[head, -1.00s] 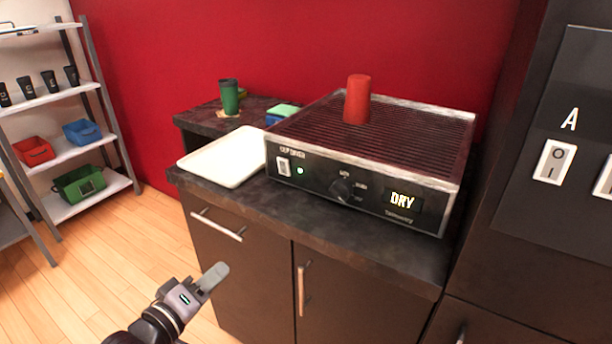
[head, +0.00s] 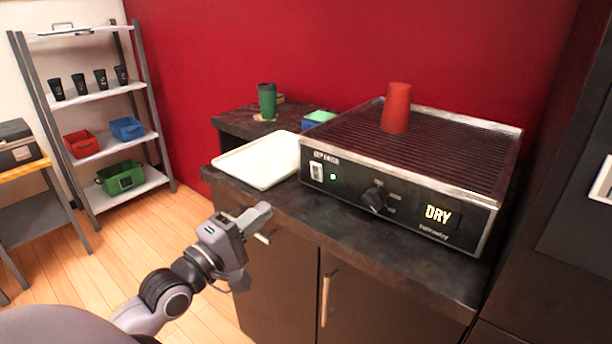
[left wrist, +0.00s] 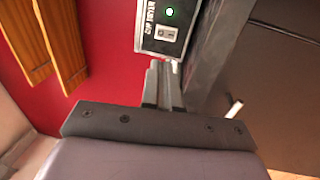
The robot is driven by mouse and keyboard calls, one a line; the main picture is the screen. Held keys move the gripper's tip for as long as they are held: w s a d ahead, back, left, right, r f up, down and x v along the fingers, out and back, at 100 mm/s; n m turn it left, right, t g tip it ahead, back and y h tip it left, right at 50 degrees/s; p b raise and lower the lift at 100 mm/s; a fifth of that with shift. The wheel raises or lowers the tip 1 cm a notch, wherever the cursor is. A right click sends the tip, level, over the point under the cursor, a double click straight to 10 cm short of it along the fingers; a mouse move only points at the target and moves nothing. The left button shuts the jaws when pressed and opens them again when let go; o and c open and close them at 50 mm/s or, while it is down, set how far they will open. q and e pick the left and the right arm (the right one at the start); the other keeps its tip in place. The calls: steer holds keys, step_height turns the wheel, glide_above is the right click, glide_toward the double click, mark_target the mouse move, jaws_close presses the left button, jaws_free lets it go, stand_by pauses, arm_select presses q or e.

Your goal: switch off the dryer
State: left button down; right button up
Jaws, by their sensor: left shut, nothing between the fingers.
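The dryer (head: 410,175) is a black box with a ribbed top on the dark counter. Its front has a white rocker switch (head: 316,171), a lit green light (head: 333,177), a dark knob (head: 374,198) and a display reading DRY (head: 438,214). A red cup (head: 396,108) stands upside down on top. My left gripper (head: 262,212) is shut and empty, below and left of the switch, in front of the counter. In the left wrist view the switch (left wrist: 167,33) and green light show just beyond my shut fingertips (left wrist: 166,66), with a gap that I cannot judge. My right gripper is not in view.
A white tray (head: 258,160) lies left of the dryer on the counter (head: 350,232). A green cup (head: 267,100) and a green-and-blue item (head: 318,119) stand behind it. Cabinet handles (head: 327,298) stick out below. A shelf (head: 150,178) stands at the left.

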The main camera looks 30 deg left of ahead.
mark_target(314, 166)
arm_select(q)
steer(key=w, duration=0.4)
steer(key=w+r, duration=0.1)
steer(key=w, duration=0.4)
steer(key=w+d+r+p, duration=0.1)
steer(key=w, duration=0.3)
steer(key=shift+w+r, duration=0.1)
steer(key=shift+w, duration=0.1)
steer(key=shift+w+r+p, duration=0.2)
steer(key=shift+r+p, duration=0.1)
steer(key=shift+p, duration=0.25)
steer(key=shift+f, duration=0.15)
steer(key=shift+s, duration=0.1)
